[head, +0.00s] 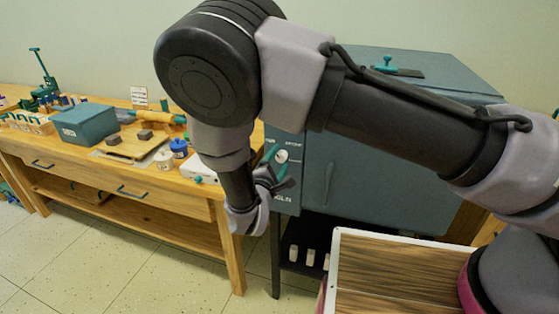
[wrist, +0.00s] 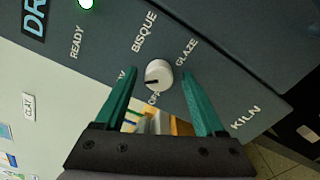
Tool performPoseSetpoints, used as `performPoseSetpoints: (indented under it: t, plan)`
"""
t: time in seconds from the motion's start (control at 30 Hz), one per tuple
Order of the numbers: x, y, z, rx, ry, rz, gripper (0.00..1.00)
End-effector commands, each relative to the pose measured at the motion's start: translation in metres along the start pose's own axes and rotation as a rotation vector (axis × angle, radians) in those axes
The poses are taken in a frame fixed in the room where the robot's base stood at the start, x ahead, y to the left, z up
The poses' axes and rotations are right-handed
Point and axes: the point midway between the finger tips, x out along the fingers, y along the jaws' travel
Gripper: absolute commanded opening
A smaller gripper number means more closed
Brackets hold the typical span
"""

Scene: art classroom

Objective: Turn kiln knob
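The kiln (head: 350,150) is a blue-grey box with its control panel on its left side. Its round white knob (head: 282,156) also shows in the wrist view (wrist: 159,72), ringed by the labels BISQUE, GLAZE, OFF and one mostly hidden by a finger. A dark mark on the knob lies on its lower-left part in the wrist view; its exact setting is unclear. My gripper (head: 277,168) is at the panel, its green fingers apart (wrist: 160,78) on either side of the knob, with visible gaps. I cannot tell how far the fingertips are from the panel.
A wooden workbench (head: 110,185) with a teal box (head: 83,124), jars and clay tools stands left of the kiln. A white-edged wooden surface (head: 385,290) is at the lower right. Bare floor (head: 150,270) lies in front of the bench.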

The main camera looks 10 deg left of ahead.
Motion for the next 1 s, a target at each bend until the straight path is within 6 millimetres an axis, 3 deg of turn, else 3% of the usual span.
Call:
performPoseSetpoints:
  t: [0.37, 0.8, 1.0]
  plan:
    - [-0.005, 0.001, 0.000, 0.001, -0.001, 0.002, 0.71]
    - [-0.086, 0.001, 0.000, 0.001, 0.000, 0.003, 0.71]
    - [-0.105, 0.000, 0.000, 0.001, -0.001, 0.001, 0.71]
